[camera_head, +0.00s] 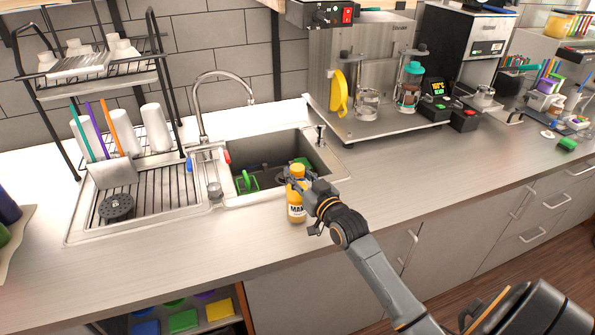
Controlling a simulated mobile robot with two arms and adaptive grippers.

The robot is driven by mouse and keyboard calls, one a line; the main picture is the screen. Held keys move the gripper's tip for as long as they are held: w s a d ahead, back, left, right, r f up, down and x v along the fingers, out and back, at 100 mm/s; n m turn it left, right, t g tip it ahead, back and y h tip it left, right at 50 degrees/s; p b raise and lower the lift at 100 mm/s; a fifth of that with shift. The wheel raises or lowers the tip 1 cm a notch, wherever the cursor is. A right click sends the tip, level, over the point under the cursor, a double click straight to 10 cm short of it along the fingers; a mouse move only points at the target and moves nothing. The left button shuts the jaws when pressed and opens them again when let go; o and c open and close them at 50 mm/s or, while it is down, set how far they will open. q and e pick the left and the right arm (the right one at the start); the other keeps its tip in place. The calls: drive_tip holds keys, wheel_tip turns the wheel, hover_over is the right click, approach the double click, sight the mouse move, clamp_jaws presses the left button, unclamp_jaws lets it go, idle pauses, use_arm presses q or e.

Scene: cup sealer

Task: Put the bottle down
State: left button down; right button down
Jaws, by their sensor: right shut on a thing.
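A yellow bottle (296,209) with a yellow cap and a pale label stands upright at the counter's front, in front of the sink. My right gripper (298,185) is shut around its upper part, coming in from the right. Whether the bottle's base touches the counter (330,222) is hard to tell. My left gripper is not in view.
The sink (262,152) lies just behind the bottle, with a green object in it. A dish rack (100,75) and drainboard stand at left. A steel machine (340,60) with glass vessels is at back right. The counter right of my arm is clear.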

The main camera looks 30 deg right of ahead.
drive_tip(key=shift+f, duration=0.1)
drive_tip(key=c, duration=1)
unclamp_jaws()
drive_tip(key=shift+f, duration=0.15)
drive_tip(key=shift+s, duration=0.3)
drive_tip(key=s+b, duration=0.3)
drive_tip(key=s, duration=0.8)
drive_tip(key=shift+s+a, duration=0.25)
drive_tip(key=shift+a, duration=0.2)
